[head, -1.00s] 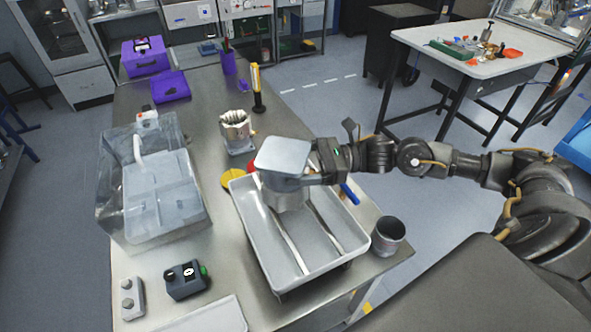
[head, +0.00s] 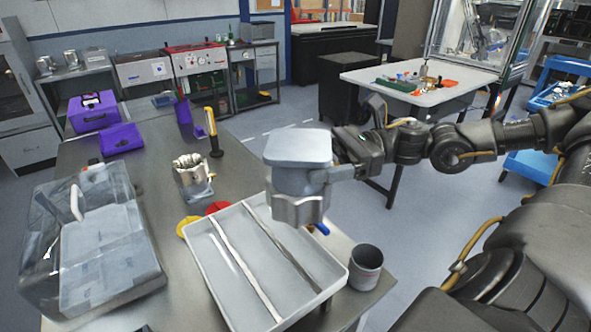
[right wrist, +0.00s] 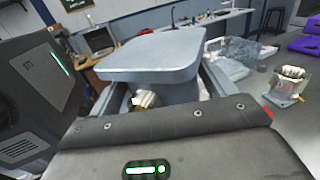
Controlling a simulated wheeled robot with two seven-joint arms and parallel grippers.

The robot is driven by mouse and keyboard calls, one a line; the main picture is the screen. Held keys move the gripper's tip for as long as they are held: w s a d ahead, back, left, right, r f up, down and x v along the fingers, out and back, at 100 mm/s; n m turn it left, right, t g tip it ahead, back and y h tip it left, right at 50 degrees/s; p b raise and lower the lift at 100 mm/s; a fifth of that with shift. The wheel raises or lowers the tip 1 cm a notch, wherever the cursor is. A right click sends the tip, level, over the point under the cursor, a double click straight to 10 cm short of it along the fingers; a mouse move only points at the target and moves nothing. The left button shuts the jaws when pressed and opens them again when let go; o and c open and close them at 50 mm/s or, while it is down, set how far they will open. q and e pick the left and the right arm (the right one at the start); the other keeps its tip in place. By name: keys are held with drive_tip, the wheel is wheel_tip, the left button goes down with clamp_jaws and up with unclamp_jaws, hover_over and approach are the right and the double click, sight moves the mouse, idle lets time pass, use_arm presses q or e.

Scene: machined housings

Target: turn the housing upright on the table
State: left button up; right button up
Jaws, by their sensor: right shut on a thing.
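The housing (head: 298,178) is a grey metal piece with a flat, rounded-square plate on top, a round neck and a wider lobed body below. My right gripper (head: 325,178) is shut on its neck and holds it in the air above the white tray, plate side up. In the right wrist view the housing's plate (right wrist: 155,55) sits between the jaws, and its lower body is mostly hidden. Another metal housing (head: 192,176) stands on the steel table (head: 150,180) behind the tray. My left gripper is not in view.
The white divided tray (head: 215,285) lies near the table's front right, with a grey cup (head: 365,267) beside it. A clear box (head: 90,245) stands at left. Red (head: 218,207) and yellow (head: 187,226) discs lie behind the tray. A yellow-handled tool (head: 213,132) stands farther back.

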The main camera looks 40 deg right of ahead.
sight(330, 152)
drive_tip(key=shift+s+d+r+b, duration=0.4)
drive_tip(key=shift+s+d+r, duration=0.3)
drive_tip(key=shift+s+d, duration=0.25)
drive_tip(key=shift+a+r, duration=0.1)
drive_tip(key=shift+r+p, duration=0.7)
drive_tip(key=shift+r, duration=2.2)
